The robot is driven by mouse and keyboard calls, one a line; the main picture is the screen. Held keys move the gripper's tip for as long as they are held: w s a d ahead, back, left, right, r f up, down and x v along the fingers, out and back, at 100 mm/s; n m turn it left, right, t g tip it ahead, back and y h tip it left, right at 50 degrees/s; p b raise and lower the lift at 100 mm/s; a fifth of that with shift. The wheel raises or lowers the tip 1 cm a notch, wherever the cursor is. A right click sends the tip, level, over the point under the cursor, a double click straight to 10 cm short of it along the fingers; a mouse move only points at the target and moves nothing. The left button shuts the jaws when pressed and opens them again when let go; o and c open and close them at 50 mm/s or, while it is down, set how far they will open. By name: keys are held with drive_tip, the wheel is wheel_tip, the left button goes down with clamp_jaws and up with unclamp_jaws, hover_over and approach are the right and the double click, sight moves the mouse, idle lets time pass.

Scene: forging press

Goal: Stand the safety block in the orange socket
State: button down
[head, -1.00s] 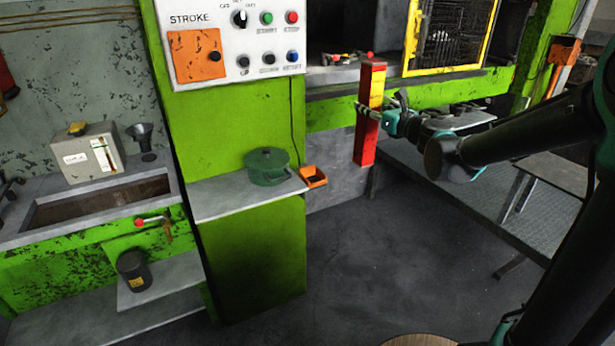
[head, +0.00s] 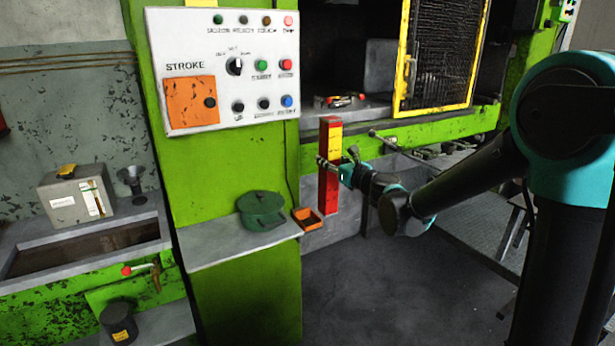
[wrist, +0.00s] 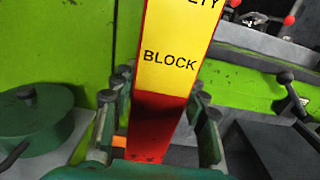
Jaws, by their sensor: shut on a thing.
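The safety block (head: 330,188) is a tall red bar with a yellow panel, held upright. In the wrist view the block (wrist: 172,60) shows part of its lettering, and its lower end is hidden low between the fingers. My gripper (head: 328,163) is shut on it around its middle. The orange socket (head: 307,219) is a small open box at the right end of the grey shelf. The block is just right of it in the head view, and its lower end is about level with the socket. In the wrist view a bit of orange (wrist: 119,141) shows behind the left finger.
A green lidded pot (head: 262,211) stands on the shelf (head: 225,246) left of the socket. The white control panel (head: 222,70) is above. The press bed with a yellow-framed guard (head: 401,60) is behind the block. Open floor (head: 370,285) lies below.

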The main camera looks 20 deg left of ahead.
sight(327, 189)
drive_tip(key=a, duration=0.8)
wheel_tip(327, 189, down, 7)
drive_tip(key=shift+w+d, duration=0.15)
drive_tip(key=shift+w, duration=0.3)
drive_tip(key=c, duration=0.8)
unclamp_jaws()
drive_tip(key=shift+f, duration=0.1)
drive_tip(key=shift+c, duration=0.2)
drive_tip(key=v, duration=1.2)
drive_tip(key=shift+s, duration=0.1)
